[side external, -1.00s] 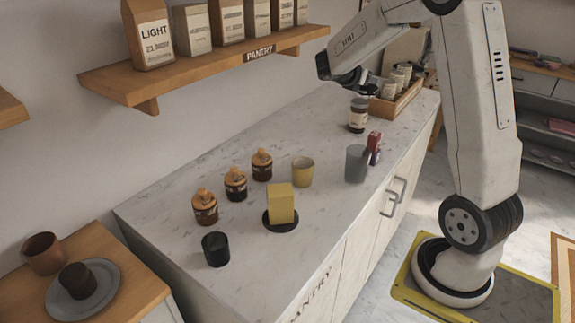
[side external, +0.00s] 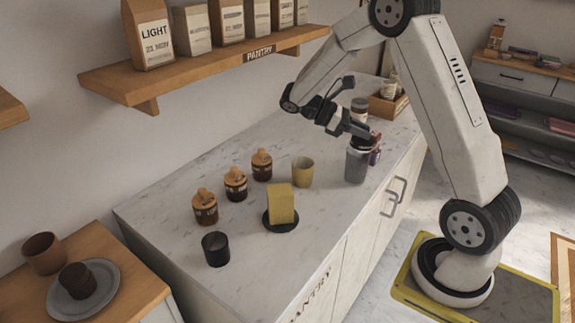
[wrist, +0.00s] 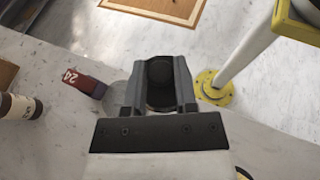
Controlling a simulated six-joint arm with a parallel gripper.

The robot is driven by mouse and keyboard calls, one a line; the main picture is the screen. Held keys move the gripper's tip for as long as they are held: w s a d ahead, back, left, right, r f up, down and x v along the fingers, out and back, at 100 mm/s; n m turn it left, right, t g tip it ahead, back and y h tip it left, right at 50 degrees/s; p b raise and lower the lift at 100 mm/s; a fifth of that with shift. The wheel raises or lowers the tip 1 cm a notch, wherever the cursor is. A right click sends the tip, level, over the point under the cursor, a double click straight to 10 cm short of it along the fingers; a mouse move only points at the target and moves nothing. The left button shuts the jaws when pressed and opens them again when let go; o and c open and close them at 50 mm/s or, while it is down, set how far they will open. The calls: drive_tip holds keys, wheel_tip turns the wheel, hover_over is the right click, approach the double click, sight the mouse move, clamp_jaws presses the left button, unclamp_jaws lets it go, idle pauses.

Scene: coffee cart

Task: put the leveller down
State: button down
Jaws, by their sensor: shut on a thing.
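In the side view the leveller is hard to make out against the dark jaws. Just below the jaws stands a smooth grey cylinder (side external: 356,167) on the counter. I cannot tell whether the held thing touches it.
A red object (side external: 376,156) stands close to the grey cylinder, with a labelled jar (side external: 359,107) and a wooden crate (side external: 388,105) behind. A yellow cup (side external: 303,171), yellow block (side external: 281,203), cork-topped jars (side external: 235,184) and black cup (side external: 215,249) stand left. The counter's front edge (side external: 371,213) is near.

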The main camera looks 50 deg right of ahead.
drive_tip(key=s+a+f+m+y, duration=0.1)
drive_tip(key=a+m+y, duration=1)
drive_tip(key=a+y, duration=0.3)
drive_tip(key=w+a+r+m+t+y, duration=0.2)
drive_tip(key=a+r+m+t+y, duration=0.15)
drive_tip(key=a+m+t, duration=0.4)
drive_tip(key=w+a+r+m+t+y, duration=0.2)
drive_tip(key=a+r+m+t, duration=0.3)
drive_tip(key=a, duration=0.5)
wheel_tip(320, 180, down, 16)
drive_tip(key=shift+s+r, duration=0.15)
drive_tip(key=shift+s, duration=0.05)
drive_tip(key=shift+f, duration=2.2)
drive_tip(key=shift+f, duration=1.75)
drive_tip(key=shift+f, duration=0.1)
